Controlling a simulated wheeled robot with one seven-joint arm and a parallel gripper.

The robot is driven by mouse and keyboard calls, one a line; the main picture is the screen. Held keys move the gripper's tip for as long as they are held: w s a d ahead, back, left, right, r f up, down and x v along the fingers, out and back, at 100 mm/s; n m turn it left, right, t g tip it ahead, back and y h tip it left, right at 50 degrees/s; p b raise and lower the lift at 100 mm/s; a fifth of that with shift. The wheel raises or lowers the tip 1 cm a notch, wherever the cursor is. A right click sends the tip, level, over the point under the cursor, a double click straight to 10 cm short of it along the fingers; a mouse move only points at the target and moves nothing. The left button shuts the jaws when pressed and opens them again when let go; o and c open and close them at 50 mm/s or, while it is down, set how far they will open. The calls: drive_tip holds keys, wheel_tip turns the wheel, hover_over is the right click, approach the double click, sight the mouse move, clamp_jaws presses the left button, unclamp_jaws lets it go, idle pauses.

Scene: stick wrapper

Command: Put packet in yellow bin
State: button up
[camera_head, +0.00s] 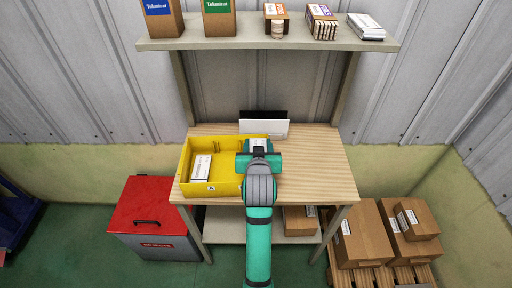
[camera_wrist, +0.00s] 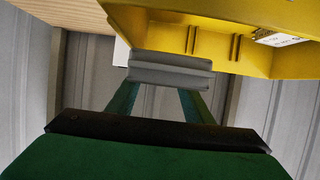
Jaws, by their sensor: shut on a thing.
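The yellow bin (camera_head: 228,189) stands on the left part of the wooden table; it also fills the top of the wrist view (camera_wrist: 160,18). A white packet (camera_head: 201,167) lies inside it, and part of one shows in the wrist view (camera_wrist: 278,39). My gripper (camera_head: 259,151) is at the bin's right side, seen from above. In the wrist view its fingers (camera_wrist: 165,88) are shut on a grey packet (camera_wrist: 170,68), beside the bin wall in the picture. A pale labelled piece of the held packet (camera_head: 258,143) shows at the gripper in the head view. The exact height over the bin is unclear.
The right of the tabletop (camera_head: 318,170) is clear. A white and black upright object (camera_head: 265,128) stands at the table's back. A shelf (camera_head: 235,44) above holds boxes and packets. A red chest (camera_head: 150,205) and cardboard boxes (camera_head: 366,235) flank the table.

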drive_tip(key=shift+w+a+f, duration=0.1)
drive_tip(key=shift+w+f, duration=0.05)
drive_tip(key=shift+f, duration=0.1)
drive_tip(key=f, duration=0.3)
drive_tip(key=shift+w+a, duration=0.15)
drive_tip(key=shift+w, duration=0.1)
drive_tip(key=shift+f, duration=0.35)
drive_tip(key=shift+a+f, duration=0.1)
